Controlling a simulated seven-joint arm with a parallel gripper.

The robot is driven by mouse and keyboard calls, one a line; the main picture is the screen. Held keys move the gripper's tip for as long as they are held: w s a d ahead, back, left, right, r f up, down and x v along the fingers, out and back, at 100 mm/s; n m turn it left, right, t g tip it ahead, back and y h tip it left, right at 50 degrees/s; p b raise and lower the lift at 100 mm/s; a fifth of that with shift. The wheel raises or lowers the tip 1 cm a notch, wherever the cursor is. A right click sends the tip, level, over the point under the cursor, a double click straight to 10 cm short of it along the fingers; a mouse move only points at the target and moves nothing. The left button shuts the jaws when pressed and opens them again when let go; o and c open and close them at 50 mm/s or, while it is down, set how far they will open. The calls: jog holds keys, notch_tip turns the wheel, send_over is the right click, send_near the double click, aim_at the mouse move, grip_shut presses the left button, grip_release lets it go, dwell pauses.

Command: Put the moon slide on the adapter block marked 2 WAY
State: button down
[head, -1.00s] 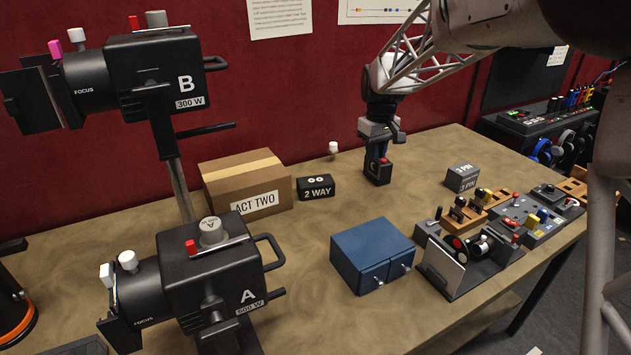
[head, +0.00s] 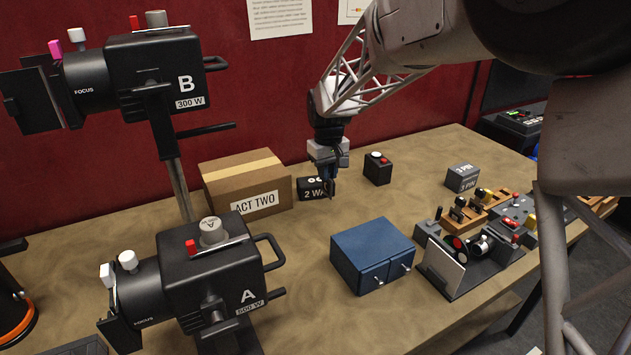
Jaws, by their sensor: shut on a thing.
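The black adapter block marked 2 WAY (head: 309,190) stands on the table right of the cardboard box, with two pale round sockets on top. My gripper (head: 331,192) is in front of the block's right end and hides part of its label. The gripper points down and is shut on a small dark thing that hardly shows between the fingers. I cannot tell whether it touches the block. I cannot make out a moon mark anywhere, so I cannot say for sure which thing is the moon slide.
A black button box (head: 377,168) with a red and a white button stands right of my gripper. The ACT TWO box (head: 243,182) is left of the block. A blue cabinet (head: 370,255), a 3 PIN block (head: 462,178) and lamp A (head: 215,275) stand around. Table between is clear.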

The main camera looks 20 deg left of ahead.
dwell(0.4)
send_over(316, 180)
jog(key=f, duration=0.2)
jog(key=shift+r, duration=0.25)
dwell(0.5)
jog(key=shift+f, duration=0.1)
jog(key=shift+f, duration=1.65)
jog(key=shift+f, duration=0.15)
jog(key=c, duration=1.1)
grip_release()
